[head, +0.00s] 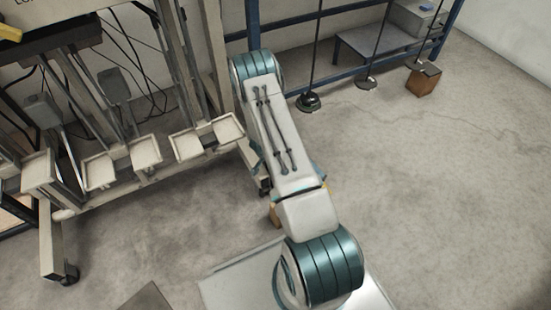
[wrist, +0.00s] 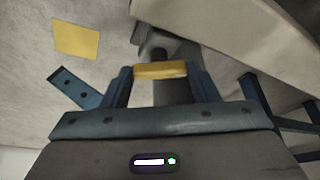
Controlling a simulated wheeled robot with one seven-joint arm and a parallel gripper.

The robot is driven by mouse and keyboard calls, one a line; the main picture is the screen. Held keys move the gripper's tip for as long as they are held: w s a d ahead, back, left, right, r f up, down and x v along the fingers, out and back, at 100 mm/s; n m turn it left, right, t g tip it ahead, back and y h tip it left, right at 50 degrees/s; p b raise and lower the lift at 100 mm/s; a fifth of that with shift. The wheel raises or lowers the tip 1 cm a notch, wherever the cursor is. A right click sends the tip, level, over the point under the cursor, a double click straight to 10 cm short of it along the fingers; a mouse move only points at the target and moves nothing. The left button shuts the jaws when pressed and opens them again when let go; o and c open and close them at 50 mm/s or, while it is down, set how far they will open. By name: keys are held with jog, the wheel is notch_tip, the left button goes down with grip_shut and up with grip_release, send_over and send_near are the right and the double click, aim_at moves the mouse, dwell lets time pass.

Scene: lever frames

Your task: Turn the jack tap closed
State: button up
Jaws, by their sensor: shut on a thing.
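In the wrist view my gripper (wrist: 161,80) has its two dark blue fingers on either side of a short yellow bar (wrist: 161,70). The fingers are shut on this bar, which spans the gap between them. It looks like the handle of the jack tap, but its label or full shape does not show. A dark grey body (wrist: 158,43) is partly visible just beyond the bar. In the head view my gripper and the tap are hidden behind my arm, which reaches toward the lever frame.
The pale lever frame (head: 187,66) with several pedal-like plates stands at the left on castors. A blue rack (head: 345,75) with hanging rods stands behind. A brown block (head: 423,80) is at the back right. The concrete floor at right is clear. A yellow patch (wrist: 76,38) shows in the wrist view.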

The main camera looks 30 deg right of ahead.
dwell(0.3)
jog(key=o, duration=1)
jog(key=p+v, duration=0.6)
jog(key=v, duration=0.8)
jog(key=shift+f, duration=0.1)
jog(key=shift+c, duration=0.4)
